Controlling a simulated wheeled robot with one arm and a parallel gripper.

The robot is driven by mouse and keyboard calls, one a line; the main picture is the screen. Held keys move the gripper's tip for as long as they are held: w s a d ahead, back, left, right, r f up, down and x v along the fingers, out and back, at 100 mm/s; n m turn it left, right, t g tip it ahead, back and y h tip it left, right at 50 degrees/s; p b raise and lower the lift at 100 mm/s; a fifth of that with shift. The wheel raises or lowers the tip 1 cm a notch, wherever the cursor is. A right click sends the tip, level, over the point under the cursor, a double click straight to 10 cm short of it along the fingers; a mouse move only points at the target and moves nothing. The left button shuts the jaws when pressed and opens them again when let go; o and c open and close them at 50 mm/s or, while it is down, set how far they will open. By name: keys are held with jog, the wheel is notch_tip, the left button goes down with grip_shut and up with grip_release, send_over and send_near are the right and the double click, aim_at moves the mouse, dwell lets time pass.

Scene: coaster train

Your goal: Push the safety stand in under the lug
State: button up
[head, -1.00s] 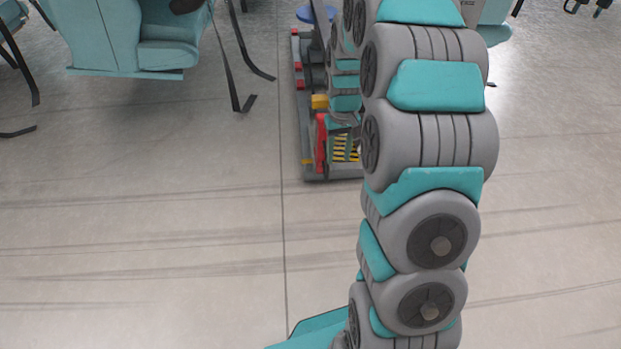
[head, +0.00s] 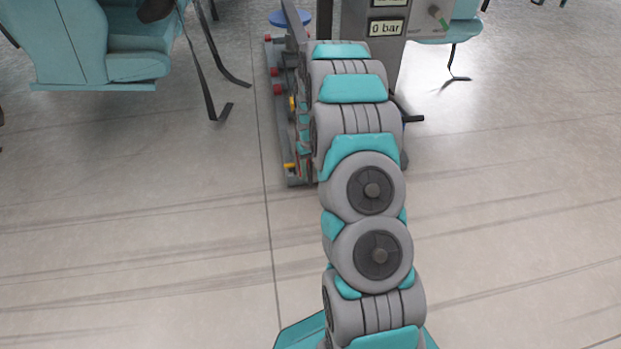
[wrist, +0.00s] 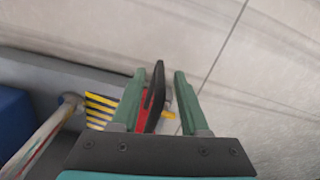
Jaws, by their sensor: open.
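In the wrist view, my gripper (wrist: 161,76) is open, with its two green fingers pointing at the floor-level frame. A red piece with a black plate on it (wrist: 152,98) stands between the fingers, closer to the left one; it may be the safety stand, but I cannot tell for sure. Whether it touches a finger is unclear. Yellow-and-black striping (wrist: 100,108) lies just left of the left finger. I cannot make out the lug in either view.
A grey base frame (head: 291,150) with red knobs lies left of my arm. A grey panel reading 0 bar (head: 415,22) stands behind it. Teal seats with hanging straps (head: 105,45) are at upper left. The floor in front is clear.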

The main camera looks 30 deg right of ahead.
aim_at(311, 183)
jog(key=shift+f, duration=1.6)
jog(key=shift+c, duration=0.2)
grip_shut()
